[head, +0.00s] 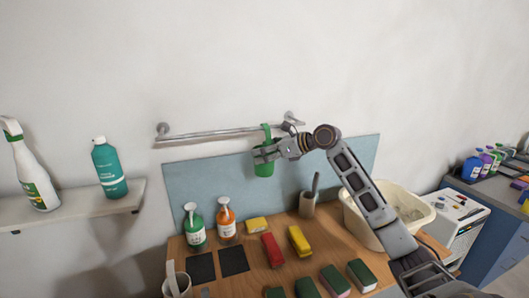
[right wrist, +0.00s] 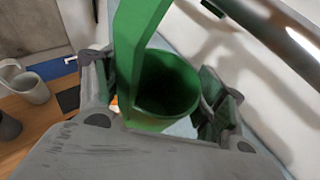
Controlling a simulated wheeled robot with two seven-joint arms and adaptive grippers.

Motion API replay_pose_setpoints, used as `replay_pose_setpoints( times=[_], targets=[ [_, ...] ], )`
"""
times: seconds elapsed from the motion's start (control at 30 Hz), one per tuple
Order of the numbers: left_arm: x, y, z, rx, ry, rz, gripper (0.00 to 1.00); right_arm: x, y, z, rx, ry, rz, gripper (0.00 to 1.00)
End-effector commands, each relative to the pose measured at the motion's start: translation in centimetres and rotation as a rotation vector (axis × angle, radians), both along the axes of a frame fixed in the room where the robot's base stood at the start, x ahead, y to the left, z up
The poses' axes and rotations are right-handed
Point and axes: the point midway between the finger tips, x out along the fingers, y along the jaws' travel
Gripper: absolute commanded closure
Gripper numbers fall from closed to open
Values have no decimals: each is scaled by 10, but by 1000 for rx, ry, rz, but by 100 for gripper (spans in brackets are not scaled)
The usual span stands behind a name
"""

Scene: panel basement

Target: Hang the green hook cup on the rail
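The green hook cup (head: 264,169) is held upright in my right gripper (head: 266,152), just below the wall rail (head: 215,134). Its hook strap (head: 267,131) rises to the rail's height and overlaps the rail's right part in the head view. In the right wrist view, the cup's open mouth (right wrist: 168,85) sits between the two fingers, and the strap (right wrist: 137,45) runs up out of the frame. The rail (right wrist: 285,30) crosses the upper right there, apart from the visible strap. The hook's top is cut off, so I cannot tell whether it touches the rail. My left gripper is not in view.
A shelf (head: 75,205) with bottles is at left. The rail left of the cup is bare.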

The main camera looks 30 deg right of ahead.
Motion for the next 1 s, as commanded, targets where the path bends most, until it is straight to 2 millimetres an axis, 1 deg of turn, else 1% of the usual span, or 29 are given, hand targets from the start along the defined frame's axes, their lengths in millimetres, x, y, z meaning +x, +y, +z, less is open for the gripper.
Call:
replay_pose_setpoints(
  times=[0.03, 0.13, 0.67, 0.87, 1.0],
  targets=[
    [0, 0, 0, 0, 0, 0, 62, 0, 0, 0, 0, 0, 0, 20],
    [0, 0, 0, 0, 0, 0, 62, 0, 0, 0, 0, 0, 0, 7],
    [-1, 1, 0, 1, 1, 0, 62, -3, -2, 2, 0, 0, 0, 7],
    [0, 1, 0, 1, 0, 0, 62, -13, -8, 6, 1, 0, 0, 7],
    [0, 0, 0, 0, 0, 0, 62, -24, -15, 11, -1, 1, -1, 7]
  ],
)
